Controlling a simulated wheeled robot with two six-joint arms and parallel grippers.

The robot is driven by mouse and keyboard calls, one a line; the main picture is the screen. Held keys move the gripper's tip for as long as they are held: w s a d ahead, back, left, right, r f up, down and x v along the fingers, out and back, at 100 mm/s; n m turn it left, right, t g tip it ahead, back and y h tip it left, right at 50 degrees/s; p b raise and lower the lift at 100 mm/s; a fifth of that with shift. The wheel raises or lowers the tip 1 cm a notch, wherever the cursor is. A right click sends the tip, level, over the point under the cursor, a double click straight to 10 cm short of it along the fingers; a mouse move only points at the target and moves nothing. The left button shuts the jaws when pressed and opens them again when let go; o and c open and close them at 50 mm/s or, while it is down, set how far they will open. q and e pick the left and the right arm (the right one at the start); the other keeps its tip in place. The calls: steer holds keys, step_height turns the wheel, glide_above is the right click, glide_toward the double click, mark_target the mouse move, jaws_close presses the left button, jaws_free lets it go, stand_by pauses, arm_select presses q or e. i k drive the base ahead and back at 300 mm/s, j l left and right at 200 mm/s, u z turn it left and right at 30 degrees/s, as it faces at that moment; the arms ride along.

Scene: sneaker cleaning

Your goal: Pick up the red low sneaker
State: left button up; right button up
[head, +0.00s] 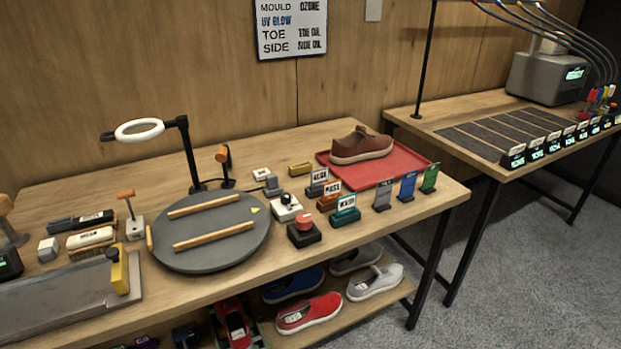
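A red low sneaker (309,313) with a pale sole and a pale tag or patch near its left end lies on the shelf under the workbench, near the front edge. Another red item (233,322) stands to its left on the same shelf, partly cut off by the bottom of the picture; I cannot tell exactly what it is. A brown shoe (361,146) with a pale sole sits on a red tray (414,165) on the bench top. Neither of my grippers shows in the head view.
A blue shoe (294,285), a grey shoe (355,259) and a pale grey shoe (375,282) lie behind and right of the red sneaker. The bench top (335,250) overhangs the shelf. A dark table leg (431,264) stands to the right, with open carpet beyond.

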mark_target(230, 312)
steer(key=i+l+u, duration=0.1)
steer(key=l+u, duration=0.35)
steer(key=i+l+u, duration=0.1)
steer(key=l+u, duration=0.2)
steer(key=u, duration=0.2)
